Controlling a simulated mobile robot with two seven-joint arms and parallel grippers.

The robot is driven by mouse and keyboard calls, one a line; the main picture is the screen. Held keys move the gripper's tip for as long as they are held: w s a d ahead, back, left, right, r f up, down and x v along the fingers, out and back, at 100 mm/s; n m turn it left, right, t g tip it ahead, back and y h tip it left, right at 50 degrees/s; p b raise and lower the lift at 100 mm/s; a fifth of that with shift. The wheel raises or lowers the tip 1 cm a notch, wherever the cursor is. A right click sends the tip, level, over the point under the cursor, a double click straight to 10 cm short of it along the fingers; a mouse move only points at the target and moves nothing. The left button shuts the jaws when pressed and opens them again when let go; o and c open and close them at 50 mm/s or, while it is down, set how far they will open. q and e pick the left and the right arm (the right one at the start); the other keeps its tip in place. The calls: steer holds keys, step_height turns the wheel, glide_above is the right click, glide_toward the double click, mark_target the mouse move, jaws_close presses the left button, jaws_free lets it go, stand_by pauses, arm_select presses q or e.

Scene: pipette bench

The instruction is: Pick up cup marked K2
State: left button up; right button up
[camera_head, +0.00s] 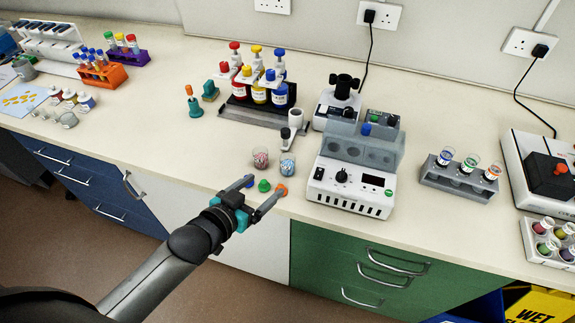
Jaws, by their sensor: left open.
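Several small cups are in view, and I cannot read a K2 mark on any of them. A clear cup with pink contents (261,158) and a clear cup with blue contents (287,166) stand side by side near the bench's front edge. Three labelled cups sit in a grey rack (457,183) to the right: one blue-marked (445,158), one green-marked (468,164), one orange-marked (492,173). My left gripper (266,186) is open and empty at the front edge, short of the pink and blue cups. My right gripper is not in view.
Small blue, green (264,186) and orange caps lie around my left fingertips. A white-fronted grey device (348,187) stands just right of the cups.

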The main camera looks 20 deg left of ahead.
mark_target(283, 167)
arm_select(q)
steer(key=b+x, duration=0.1)
steer(key=x, duration=0.7)
steer(key=shift+w+f, duration=0.2)
steer(key=shift+a+b+x, duration=0.2)
steer(key=shift+b+x, duration=0.45)
steer(key=shift+x, duration=1.95)
steer(key=shift+w+r, duration=0.15)
jaws_close()
steer(key=shift+r, duration=0.1)
step_height(283, 167, up, 20)
steer(key=p, duration=0.4)
